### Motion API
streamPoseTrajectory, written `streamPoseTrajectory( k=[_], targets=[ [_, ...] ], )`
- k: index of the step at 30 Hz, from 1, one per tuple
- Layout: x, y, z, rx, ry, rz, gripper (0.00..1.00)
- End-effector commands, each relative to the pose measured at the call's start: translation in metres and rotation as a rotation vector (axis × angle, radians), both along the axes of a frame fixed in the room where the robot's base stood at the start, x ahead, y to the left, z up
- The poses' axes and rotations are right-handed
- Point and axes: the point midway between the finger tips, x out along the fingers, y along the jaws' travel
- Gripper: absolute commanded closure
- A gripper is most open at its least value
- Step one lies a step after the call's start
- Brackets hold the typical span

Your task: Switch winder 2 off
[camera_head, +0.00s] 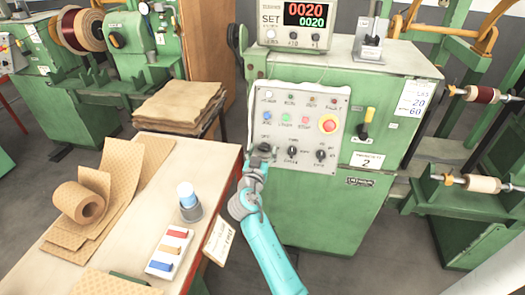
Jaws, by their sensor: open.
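Winder 2 (330,207) is the green machine at the centre, with a label (367,160) marked 2. The counter display (305,14) on top is lit in red and green. My gripper (262,152) is open at the panel's lower left corner, in front of the leftmost knob area. It largely hides that knob; I cannot tell whether they touch.
A yellow-handled lever (365,123) sits right of the panel. Another green winder (60,100) stands behind.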

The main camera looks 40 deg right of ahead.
Motion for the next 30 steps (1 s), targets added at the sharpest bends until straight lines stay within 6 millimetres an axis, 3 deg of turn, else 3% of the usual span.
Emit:
streamPoseTrajectory(
  k=[10,18,30],
  targets=[
    [0.0024,-0.0033,-0.0005,0.001,0.001,0.001,0.31],
    [0.0024,-0.0032,-0.0004,0.001,0.001,0.001,0.91],
    [0.0017,-0.0039,-0.0001,-0.038,0.049,0.025,0.92]
  ],
)
